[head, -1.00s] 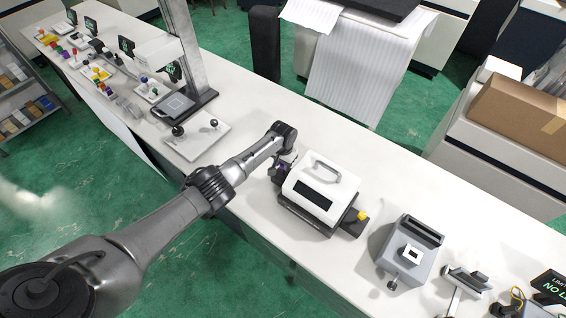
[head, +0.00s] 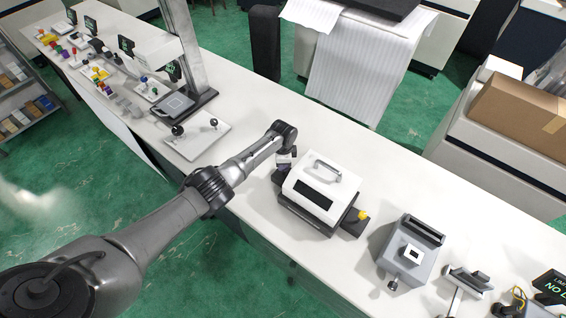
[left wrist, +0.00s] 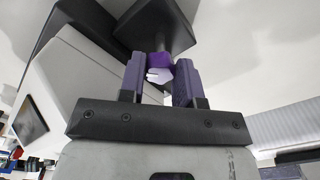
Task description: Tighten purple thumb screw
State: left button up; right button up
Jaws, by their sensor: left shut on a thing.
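The purple thumb screw (left wrist: 160,62) shows in the left wrist view between the two fingers of my left gripper (left wrist: 160,82), which is shut on it. A dark block (left wrist: 150,22) sits just beyond the screw. In the head view my left gripper (head: 284,162) is at the left end of the white machine (head: 313,192), which has a handle on top and a dark window. There the wrist and fingers mostly hide the purple screw. A yellow knob (head: 362,215) is on the machine's opposite end. My right gripper does not show.
A grey device (head: 411,252) with a knob stands to the right of the machine. A white plate with dark knobs (head: 197,140) and a tall post stand (head: 185,45) are to the left. The counter behind the machine (head: 370,160) is clear.

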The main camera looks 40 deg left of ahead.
pick_arm(q)
jog(key=m, duration=0.4)
jog(key=shift+w+r+m+b, duration=0.1)
jog(key=shift+m+b, duration=0.2)
jog(key=shift+b, duration=0.05)
jog(key=m+b, duration=0.1)
jog(key=m, duration=0.3)
jog(key=shift+m, duration=0.3)
jog(key=m+b, duration=0.1)
jog(key=m, duration=0.3)
jog(key=shift+m, duration=0.3)
jog(key=m+b, duration=0.1)
jog(key=m, duration=0.4)
jog(key=shift+b, duration=0.4)
jog(key=m+b, duration=0.1)
jog(key=m, duration=0.3)
jog(key=shift+m+b, duration=0.8)
jog(key=m+b, duration=0.2)
jog(key=b, duration=0.1)
jog(key=shift+f+b, duration=0.2)
jog(key=shift+b, duration=0.15)
jog(key=shift+r+m+b, duration=0.15)
jog(key=shift+m+b, duration=0.65)
jog(key=shift+b, duration=0.1)
